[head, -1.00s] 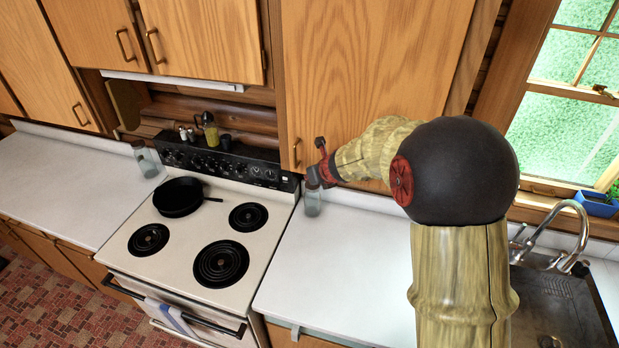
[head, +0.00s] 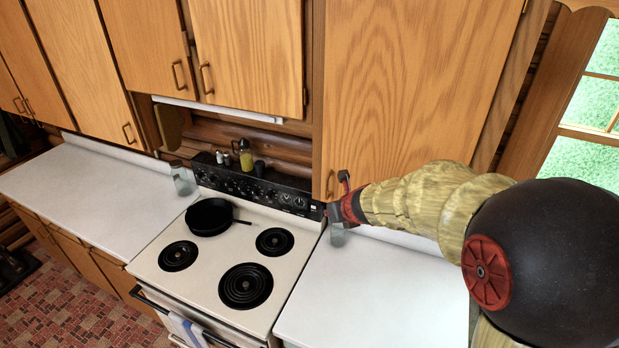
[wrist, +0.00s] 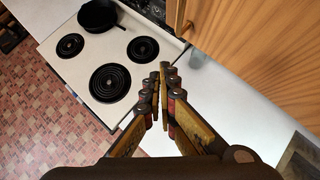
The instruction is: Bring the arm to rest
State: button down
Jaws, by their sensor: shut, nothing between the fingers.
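My gripper (wrist: 165,72) is shut and empty in the wrist view, its two fingertips together over the gap between the stove and the right counter. In the head view my arm reaches in from the lower right, and its far end is in front of the cabinet by the stove's back right corner. The fingers are not clear there. A glass jar (head: 338,236) stands on the right counter below the arm's end. It also shows in the wrist view (wrist: 196,58), apart from the fingertips.
The stove (head: 215,267) has a black pan (head: 210,217) on its back left burner. A second jar (head: 182,180) stands on the left counter (head: 85,185). The right counter (head: 375,300) is mostly clear. Upper cabinets (head: 415,90) are close to my arm.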

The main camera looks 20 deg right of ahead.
jog(key=s+a+f+n+g+y+b, duration=0.1)
jog(key=s+a+f+n+g+b, duration=0.2)
jog(key=s+n, duration=0.75)
jog(key=s+a+f+n+g+y+b, duration=0.2)
jog(key=s+a+f+n+b, duration=0.4)
jog(key=n, duration=0.7)
jog(key=s+d+f+n+h+b, duration=0.1)
jog(key=s+f+n+b, duration=0.5)
jog(key=b, duration=0.5)
jog(key=s+d+f+n+t+h+b, duration=0.1)
jog(key=s+f+n+b, duration=0.4)
jog(key=s+b, duration=0.6)
jog(key=shift+s+d+f+n+t+h+b, duration=0.3)
jog(key=shift+d+f+h+b, duration=0.4)
jog(key=shift+f, duration=0.55)
